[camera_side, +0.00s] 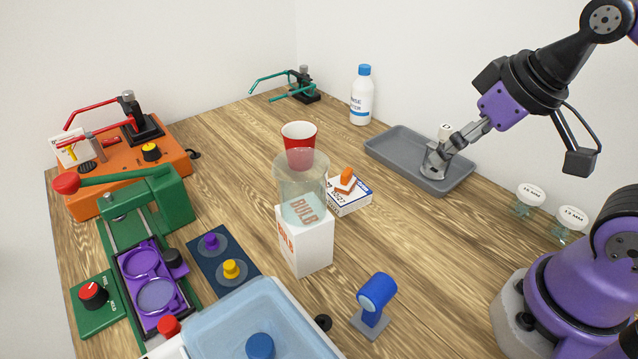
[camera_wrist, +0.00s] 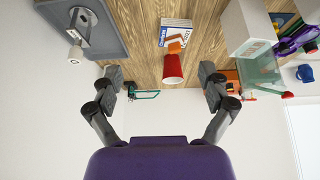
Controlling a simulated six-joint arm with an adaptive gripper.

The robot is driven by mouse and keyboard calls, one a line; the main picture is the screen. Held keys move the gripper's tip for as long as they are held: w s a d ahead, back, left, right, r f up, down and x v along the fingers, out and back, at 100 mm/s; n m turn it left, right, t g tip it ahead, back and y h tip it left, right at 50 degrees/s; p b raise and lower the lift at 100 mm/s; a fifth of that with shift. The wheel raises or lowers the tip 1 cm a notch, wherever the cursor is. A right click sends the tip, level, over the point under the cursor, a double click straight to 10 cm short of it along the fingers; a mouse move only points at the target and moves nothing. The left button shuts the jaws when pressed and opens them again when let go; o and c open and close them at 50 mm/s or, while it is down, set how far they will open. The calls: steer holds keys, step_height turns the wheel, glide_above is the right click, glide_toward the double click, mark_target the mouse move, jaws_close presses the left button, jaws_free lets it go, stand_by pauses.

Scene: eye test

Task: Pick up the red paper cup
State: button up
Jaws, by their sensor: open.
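The red paper cup (camera_side: 299,131) stands upright on the wooden table, its white inside showing. A clear cup (camera_side: 287,172) overlaps its lower part in the side view. In the wrist view the red cup (camera_wrist: 173,72) appears between my spread fingers, farther off and not touched. In the wrist view my gripper (camera_wrist: 161,73) is open, with nothing between the fingertips.
A box with an orange item (camera_side: 347,174) lies near the cup. A white bulb box (camera_side: 306,245) stands in front. A white bottle (camera_side: 361,100) stands behind.

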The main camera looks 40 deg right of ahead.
stand_by(0.3)
steer(key=w+r, duration=0.3)
steer(key=w, duration=0.7)
steer(key=m+g, duration=0.1)
steer(key=m, duration=0.1)
glide_toward(299, 134)
steer(key=shift+s+a+f+h, duration=0.2)
steer(key=shift+s+a+f, duration=0.1)
steer(key=shift+a+f, duration=0.2)
steer(key=shift+s+a+f+h, duration=0.2)
steer(key=shift+s+a+f, duration=0.15)
steer(key=shift+a+f, duration=0.15)
steer(key=x, duration=0.6)
steer(key=shift+w, duration=0.2)
steer(key=shift+r, duration=0.1)
steer(key=c, duration=0.5)
